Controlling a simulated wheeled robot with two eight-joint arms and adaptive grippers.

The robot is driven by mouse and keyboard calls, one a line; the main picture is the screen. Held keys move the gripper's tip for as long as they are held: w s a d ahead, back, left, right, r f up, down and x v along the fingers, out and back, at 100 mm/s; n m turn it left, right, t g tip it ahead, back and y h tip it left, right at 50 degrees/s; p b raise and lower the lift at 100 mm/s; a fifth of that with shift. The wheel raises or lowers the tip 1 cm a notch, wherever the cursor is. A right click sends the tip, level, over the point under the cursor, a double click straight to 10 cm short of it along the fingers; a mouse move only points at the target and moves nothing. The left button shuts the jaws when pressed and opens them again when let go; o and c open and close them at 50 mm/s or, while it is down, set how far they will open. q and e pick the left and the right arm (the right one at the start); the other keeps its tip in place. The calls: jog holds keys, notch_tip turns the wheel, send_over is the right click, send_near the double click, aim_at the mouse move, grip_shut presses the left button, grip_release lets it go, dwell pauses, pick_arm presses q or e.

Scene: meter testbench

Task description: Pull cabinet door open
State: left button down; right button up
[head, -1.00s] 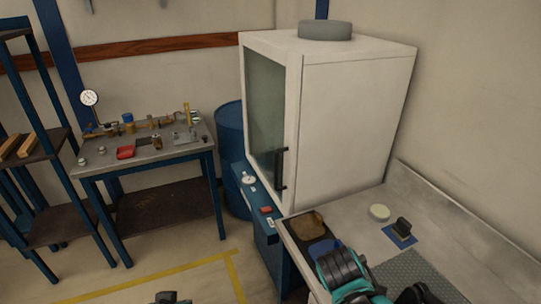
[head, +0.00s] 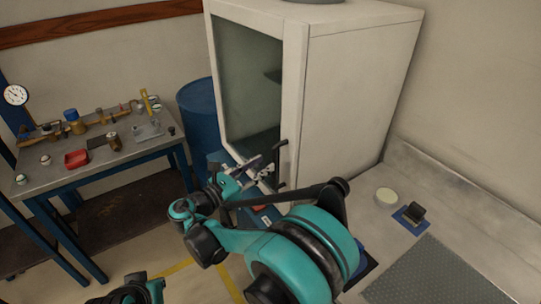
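The white cabinet (head: 352,100) stands behind the bench with its dark glass door (head: 246,88) facing left. The door looks closed. Its black vertical handle (head: 282,160) is low on the door's right-hand frame. My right gripper (head: 260,168) is just left of the handle, with its fingers apart and nothing visible between them. I cannot tell whether a finger touches the handle. My own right arm hides the area below. My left gripper (head: 128,290) is low at the bottom edge, partly cut off, away from the cabinet.
A blue drum (head: 197,112) stands left of the cabinet. A workbench (head: 45,172) with fittings and a gauge (head: 16,95) is at the left. The bench at right (head: 440,205) carries a pale round disc (head: 386,196), a black block (head: 414,212) and a grey mat (head: 435,272).

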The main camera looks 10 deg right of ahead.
aim_at(273, 159)
jog(key=b+x, duration=0.1)
jog(key=x, duration=0.5)
grip_shut()
